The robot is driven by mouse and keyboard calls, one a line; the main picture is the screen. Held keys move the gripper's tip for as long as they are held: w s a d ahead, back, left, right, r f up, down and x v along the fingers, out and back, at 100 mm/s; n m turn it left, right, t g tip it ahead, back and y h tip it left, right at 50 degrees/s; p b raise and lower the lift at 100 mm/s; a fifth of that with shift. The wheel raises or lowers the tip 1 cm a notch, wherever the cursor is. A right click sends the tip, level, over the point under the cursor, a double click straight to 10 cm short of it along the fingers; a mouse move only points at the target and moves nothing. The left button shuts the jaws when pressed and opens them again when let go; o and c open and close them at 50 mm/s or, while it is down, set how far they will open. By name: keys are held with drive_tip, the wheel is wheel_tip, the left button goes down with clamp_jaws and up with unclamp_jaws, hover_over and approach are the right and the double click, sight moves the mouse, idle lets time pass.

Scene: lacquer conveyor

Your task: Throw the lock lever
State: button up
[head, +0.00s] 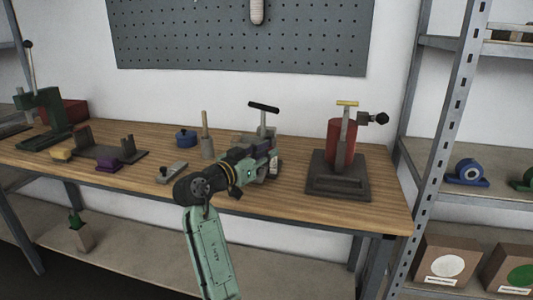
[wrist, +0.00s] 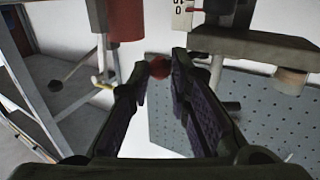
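My gripper (head: 262,156) is in front of the grey fixture (head: 272,171) with a black T-handle (head: 264,107) at the middle of the bench. In the wrist view my gripper (wrist: 163,72) is open, its two dark fingers apart. A dark red ball-like knob (wrist: 158,67) shows between the fingertips. I cannot tell how far past them it is, or whether it belongs to the lock lever. The fixture's grey body (wrist: 255,46) and a white scale (wrist: 183,18) are at the upper right of that view. My gripper hides part of the fixture in the head view.
A green press (head: 43,115) is at far left. A wooden-handled tool (head: 206,134) and blue pot (head: 186,138) stand left of the fixture. Metal shelving (head: 448,120) borders the bench.

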drive_tip(key=o, duration=0.5)
drive_tip(key=shift+a, duration=0.1)
drive_tip(key=shift+c, duration=0.2)
drive_tip(key=v, duration=1.2)
